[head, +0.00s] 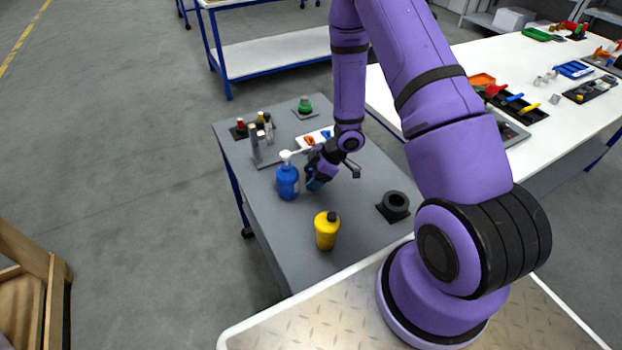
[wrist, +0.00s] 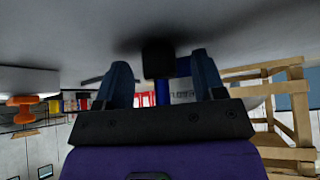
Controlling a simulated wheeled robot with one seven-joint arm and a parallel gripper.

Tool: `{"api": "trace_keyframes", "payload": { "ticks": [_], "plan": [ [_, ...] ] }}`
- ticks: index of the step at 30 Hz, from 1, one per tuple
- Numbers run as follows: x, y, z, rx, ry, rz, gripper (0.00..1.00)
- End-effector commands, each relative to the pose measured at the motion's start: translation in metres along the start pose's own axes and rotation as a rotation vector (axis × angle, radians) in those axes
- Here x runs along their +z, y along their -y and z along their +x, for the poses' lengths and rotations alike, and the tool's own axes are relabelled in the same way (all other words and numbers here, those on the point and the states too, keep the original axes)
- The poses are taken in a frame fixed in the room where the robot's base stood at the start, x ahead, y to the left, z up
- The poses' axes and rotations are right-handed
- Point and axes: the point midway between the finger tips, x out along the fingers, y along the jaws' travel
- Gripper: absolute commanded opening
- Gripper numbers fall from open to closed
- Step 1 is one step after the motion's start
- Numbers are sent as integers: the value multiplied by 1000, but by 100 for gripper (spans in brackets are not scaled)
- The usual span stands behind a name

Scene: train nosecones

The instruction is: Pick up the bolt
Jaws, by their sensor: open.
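I cannot pick out the bolt for certain in either view. My gripper (head: 318,177) is low over the grey table, just right of the blue pump bottle, beside a small blue shape I cannot identify. In the wrist view my gripper (wrist: 162,75) is open, with its two dark fingers apart. A black blocky piece (wrist: 158,58) with a blue stem (wrist: 162,92) shows between or beyond the fingers; it may be the bolt. I cannot tell whether the fingers touch it.
The grey table (head: 270,215) also holds a blue pump bottle (head: 287,181), a yellow bottle (head: 326,231), a black ring-shaped holder (head: 395,206), a grey block with upright cylinders (head: 262,150) and a green-topped piece (head: 305,106). A white bench (head: 480,60) stands at right.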

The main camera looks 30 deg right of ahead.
Motion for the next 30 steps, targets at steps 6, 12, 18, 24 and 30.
{"api": "trace_keyframes", "payload": {
  "ticks": [6,12,18,24,30],
  "plan": [
    [0,0,0,0,0,0,34],
    [0,0,0,0,0,0,6],
    [0,0,-1,1,0,0,6],
    [3,-1,-12,3,0,3,6],
    [17,-1,-42,4,0,3,6]
  ]
}}
